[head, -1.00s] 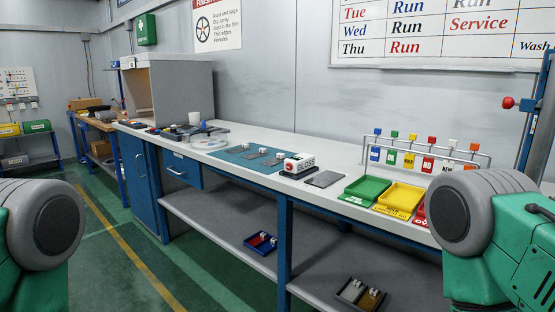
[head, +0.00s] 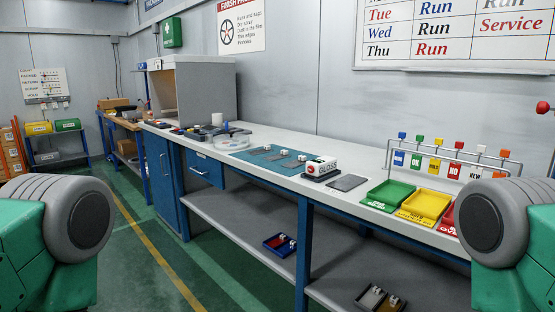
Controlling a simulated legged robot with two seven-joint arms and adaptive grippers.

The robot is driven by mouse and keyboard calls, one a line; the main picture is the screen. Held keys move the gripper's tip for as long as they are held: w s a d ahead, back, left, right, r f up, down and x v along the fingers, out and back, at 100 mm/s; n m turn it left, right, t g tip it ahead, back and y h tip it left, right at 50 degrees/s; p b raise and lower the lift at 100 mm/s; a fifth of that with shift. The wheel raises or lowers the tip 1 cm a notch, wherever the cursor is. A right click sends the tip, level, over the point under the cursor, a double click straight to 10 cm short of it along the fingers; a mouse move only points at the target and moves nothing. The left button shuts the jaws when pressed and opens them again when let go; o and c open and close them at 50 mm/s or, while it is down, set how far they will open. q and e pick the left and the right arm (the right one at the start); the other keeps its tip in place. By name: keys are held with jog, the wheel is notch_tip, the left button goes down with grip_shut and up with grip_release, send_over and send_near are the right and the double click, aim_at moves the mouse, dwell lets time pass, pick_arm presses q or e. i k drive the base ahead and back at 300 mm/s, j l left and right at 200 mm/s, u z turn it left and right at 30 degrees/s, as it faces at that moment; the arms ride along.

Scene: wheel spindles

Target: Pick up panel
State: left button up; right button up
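A flat dark grey panel (head: 347,182) lies on the long workbench top, between the white gloss meter and the green tray. Several small grey plates (head: 279,153) with small white pieces lie on a teal mat (head: 245,155) further left. I cannot tell which of these flat pieces the task means. Nothing touches the dark grey panel from above. Neither of my grippers is in view; only upper parts of my two arms show at the lower left and right edges.
The white gloss meter (head: 321,168) stands beside the panel. Green (head: 388,196) and yellow (head: 424,206) trays, a red tray partly hidden by my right arm, and a tag rack (head: 450,158) are to the right. The workbench (head: 340,150) has a lower shelf. Green floor lies open at left.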

aim_at(283, 154)
jog(key=u, duration=0.8)
jog(key=i+u, duration=0.3)
jog(key=i, duration=3.2)
jog(key=i+z, duration=0.35)
jog(key=i+j+z, duration=0.45)
jog(key=i+z, duration=0.3)
jog(key=z, duration=1.9)
